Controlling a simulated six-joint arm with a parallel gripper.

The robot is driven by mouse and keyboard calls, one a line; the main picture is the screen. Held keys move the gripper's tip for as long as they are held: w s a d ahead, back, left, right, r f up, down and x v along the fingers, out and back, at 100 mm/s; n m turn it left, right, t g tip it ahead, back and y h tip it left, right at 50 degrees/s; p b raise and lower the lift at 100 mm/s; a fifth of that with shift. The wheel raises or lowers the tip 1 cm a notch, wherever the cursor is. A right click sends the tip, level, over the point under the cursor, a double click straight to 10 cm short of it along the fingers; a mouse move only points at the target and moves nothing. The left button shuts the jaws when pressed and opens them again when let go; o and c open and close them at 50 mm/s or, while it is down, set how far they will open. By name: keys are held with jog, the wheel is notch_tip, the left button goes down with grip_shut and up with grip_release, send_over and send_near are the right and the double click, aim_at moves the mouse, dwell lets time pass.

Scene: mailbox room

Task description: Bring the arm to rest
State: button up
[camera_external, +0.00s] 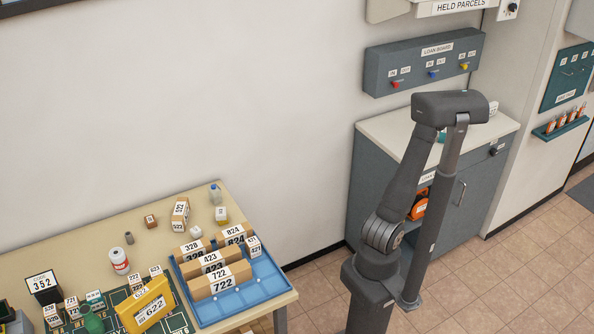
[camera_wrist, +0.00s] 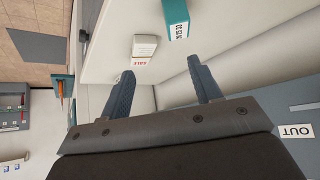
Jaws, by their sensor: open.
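My arm stands folded in front of the grey cabinet (camera_external: 368,190) in the external view, its upper link rising to a bend and another link hanging down. The gripper is not clearly visible there. In the wrist view my gripper (camera_wrist: 160,68) is open, its two blue-grey fingers wide apart with nothing between them. Beyond the fingers, a small white box with red lettering (camera_wrist: 145,46) and a teal box with a number label (camera_wrist: 176,18) rest on a pale surface. Neither visibly touches the fingers.
The loan board (camera_external: 424,62) hangs on the wall above the cabinet. A table at left bears a blue tray (camera_external: 270,283) of numbered parcels, a yellow parcel holder (camera_external: 146,305) and small items. An orange object (camera_external: 419,204) shows behind my arm. Open tiled floor (camera_external: 490,275) lies right.

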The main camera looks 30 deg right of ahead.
jog(key=w+a+f+n+t+y, duration=0.1)
jog(key=w+a+n, duration=0.1)
jog(key=w+a, duration=0.75)
jog(key=w+a+f+n+t+y, duration=0.1)
jog(key=w+a+f+n+y, duration=0.1)
jog(key=w+a, duration=0.75)
jog(key=w+a+f+n+y, duration=0.1)
jog(key=w+a+n, duration=0.1)
jog(key=w+a, duration=0.5)
jog(key=w+a+f+n+y, duration=0.1)
jog(key=w+a+n, duration=0.1)
jog(key=w+a, duration=0.6)
jog(key=shift+a, duration=3)
jog(key=shift+o, duration=0.2)
jog(key=shift+f, duration=0.1)
